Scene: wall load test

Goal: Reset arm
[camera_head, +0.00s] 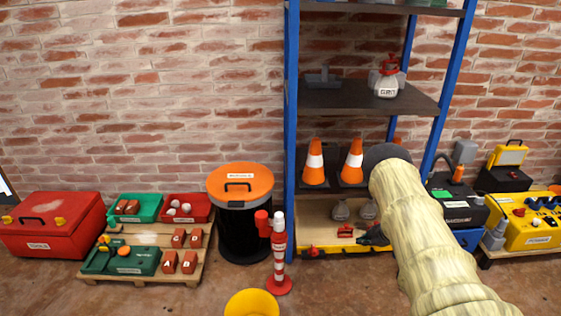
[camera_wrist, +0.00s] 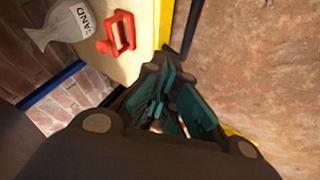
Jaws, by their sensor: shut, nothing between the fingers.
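My gripper (camera_head: 374,238) is at the lower shelf of the blue-framed rack in the head view, at the end of my pale covered arm. In the wrist view my gripper (camera_wrist: 172,112) shows with its dark fingers closed and nothing held between them. A red handled tool (camera_head: 345,231) lies on the lower shelf just left of my gripper. It also shows in the wrist view (camera_wrist: 118,34), apart from the fingers. A grey sand bag (camera_wrist: 68,22) stands beside it.
The blue rack (camera_head: 291,120) holds two orange cones (camera_head: 314,164) and a red-topped sprayer (camera_head: 387,78). A yellow case (camera_head: 535,236) is at right.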

